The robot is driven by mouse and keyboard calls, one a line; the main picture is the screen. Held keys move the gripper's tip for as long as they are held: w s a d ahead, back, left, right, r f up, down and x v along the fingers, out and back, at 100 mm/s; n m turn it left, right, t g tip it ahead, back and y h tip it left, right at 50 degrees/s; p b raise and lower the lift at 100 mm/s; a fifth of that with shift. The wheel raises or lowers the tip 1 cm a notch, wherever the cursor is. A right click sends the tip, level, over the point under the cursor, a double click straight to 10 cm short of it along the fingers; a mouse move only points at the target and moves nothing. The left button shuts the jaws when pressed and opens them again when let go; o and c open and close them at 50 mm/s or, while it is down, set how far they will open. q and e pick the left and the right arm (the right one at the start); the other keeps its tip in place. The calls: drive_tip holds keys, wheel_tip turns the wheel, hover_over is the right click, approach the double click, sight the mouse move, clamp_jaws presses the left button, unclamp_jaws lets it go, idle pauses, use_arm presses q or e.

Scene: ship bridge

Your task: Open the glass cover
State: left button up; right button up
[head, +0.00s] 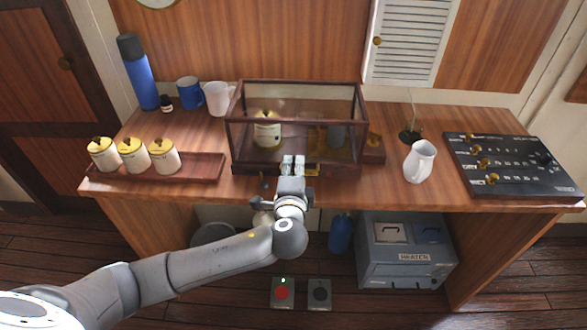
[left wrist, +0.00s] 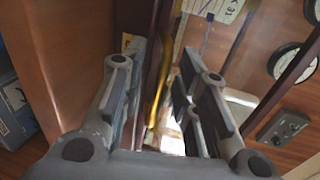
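The glass cover (head: 297,88) is a clear box with a dark wooden frame, closed over an instrument on the table. A brass fitting (head: 312,168) shows low on its front edge. My left gripper (head: 293,163) is at the middle of that front lower edge, just left of the visible brass. In the left wrist view my left gripper (left wrist: 162,75) has its fingers apart. A brass strip (left wrist: 157,95) and the dark wooden frame (left wrist: 163,50) show between them; contact cannot be told. My right gripper is not in view.
A wooden tray (head: 212,168) with three yellow-lidded jars stands left; a blue flask (head: 140,80), mugs and a small bottle stand behind. A white pitcher (head: 419,162) and a dark control panel (head: 512,165) are right. A grey heater box (head: 405,255) sits under the table.

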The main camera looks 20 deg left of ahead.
use_arm(q)
drive_tip(key=shift+c, duration=0.3)
clamp_jaws()
